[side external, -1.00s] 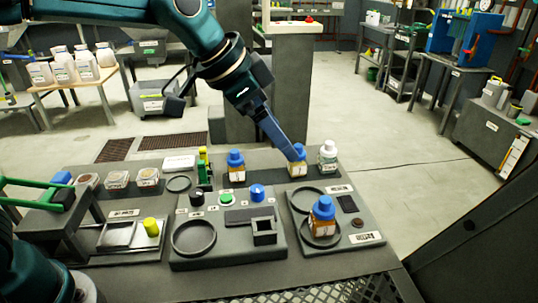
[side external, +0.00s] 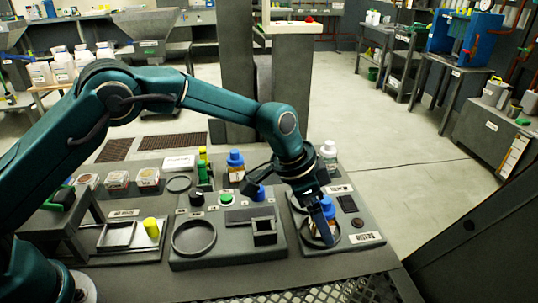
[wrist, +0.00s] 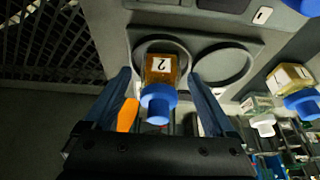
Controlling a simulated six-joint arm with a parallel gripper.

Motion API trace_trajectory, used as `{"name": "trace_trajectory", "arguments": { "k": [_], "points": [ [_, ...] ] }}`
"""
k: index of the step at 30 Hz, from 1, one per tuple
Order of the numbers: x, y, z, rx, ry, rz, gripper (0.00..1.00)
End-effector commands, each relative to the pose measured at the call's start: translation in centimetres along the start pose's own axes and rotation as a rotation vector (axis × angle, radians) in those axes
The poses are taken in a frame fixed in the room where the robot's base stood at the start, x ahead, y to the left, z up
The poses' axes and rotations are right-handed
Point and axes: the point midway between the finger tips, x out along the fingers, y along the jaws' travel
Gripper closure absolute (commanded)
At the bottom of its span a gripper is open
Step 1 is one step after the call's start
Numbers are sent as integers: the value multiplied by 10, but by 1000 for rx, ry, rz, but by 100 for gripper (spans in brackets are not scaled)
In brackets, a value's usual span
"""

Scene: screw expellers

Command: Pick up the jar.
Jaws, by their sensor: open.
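An amber jar (side external: 329,203) with a blue cap stands in the front ring of the right-hand station. My gripper (side external: 323,238) is open and points down at this jar. In the wrist view one finger lies on each side of the jar, with visible gaps between. My gripper and arm partly hide the jar in the side view.
Another blue-capped jar (side external: 236,165) and a white bottle (side external: 329,152) stand at the back of the table. A station with control knobs (side external: 196,198) lies left of my gripper. An empty ring (wrist: 222,65) sits beside the jar.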

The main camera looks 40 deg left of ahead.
Motion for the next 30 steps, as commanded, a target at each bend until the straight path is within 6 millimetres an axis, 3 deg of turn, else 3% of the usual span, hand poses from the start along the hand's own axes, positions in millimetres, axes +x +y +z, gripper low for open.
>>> {"name": "trace_trajectory", "arguments": {
  "k": [8, 9, 16, 30],
  "points": [
    [3, 0, 0, 0, 0, 0, 10],
    [3, 0, 0, 0, 0, 0, 14],
    [3, 0, 0, 0, 0, 0, 100],
    [-7, 0, -5, 0, 4, -1, 100]
  ]
}}
